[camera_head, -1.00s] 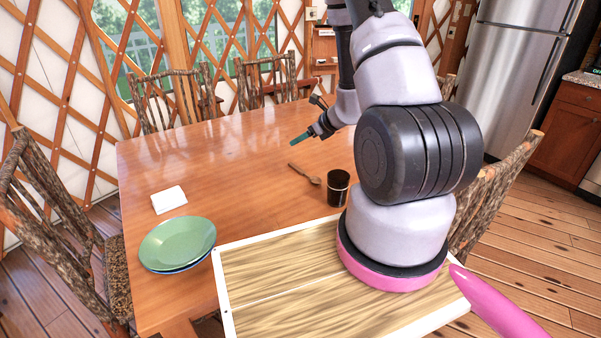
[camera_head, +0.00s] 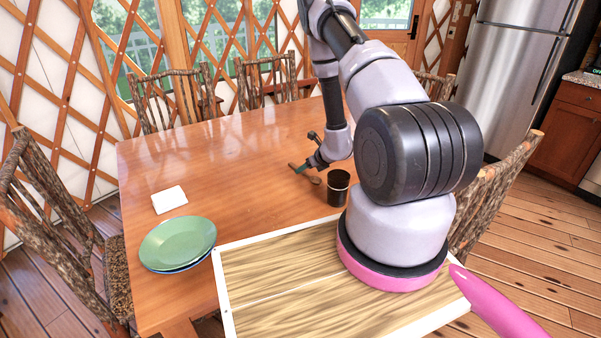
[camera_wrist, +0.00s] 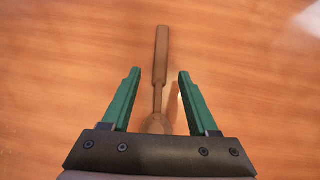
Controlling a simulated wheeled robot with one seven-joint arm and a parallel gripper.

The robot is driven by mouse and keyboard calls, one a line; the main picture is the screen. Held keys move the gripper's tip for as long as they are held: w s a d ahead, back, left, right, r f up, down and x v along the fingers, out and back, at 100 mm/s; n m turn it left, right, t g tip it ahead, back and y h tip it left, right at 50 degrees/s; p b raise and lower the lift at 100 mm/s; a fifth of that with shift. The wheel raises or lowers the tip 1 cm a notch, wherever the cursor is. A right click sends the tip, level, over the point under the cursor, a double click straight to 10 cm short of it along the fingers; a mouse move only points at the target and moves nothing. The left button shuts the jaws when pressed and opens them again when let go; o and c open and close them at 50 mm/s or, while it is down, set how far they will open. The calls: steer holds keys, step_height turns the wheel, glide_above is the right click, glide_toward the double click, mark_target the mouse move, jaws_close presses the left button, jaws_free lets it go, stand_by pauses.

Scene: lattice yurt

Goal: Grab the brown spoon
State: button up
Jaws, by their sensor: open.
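The brown spoon (camera_head: 314,180) lies on the wooden table, left of the black cup, partly hidden by my gripper in the head view. In the wrist view the spoon (camera_wrist: 160,65) points away, its handle at the top and its bowl near the gripper body. My gripper (camera_wrist: 157,72) is open, with one green finger on each side of the spoon's line. The fingers do not appear to touch it. In the head view my gripper (camera_head: 302,169) is low over the spoon. Its exact height above the table is hard to tell.
A black cup (camera_head: 338,188) stands close to the right of the spoon. A green plate (camera_head: 178,241) on a blue one and a white block (camera_head: 169,199) are at the left of the table (camera_head: 215,165). The table's middle left is clear. Chairs surround it.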

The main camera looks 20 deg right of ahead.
steer(key=shift+x, duration=0.95)
steer(key=shift+c, duration=0.3)
jaws_close()
steer(key=shift+r, duration=0.1)
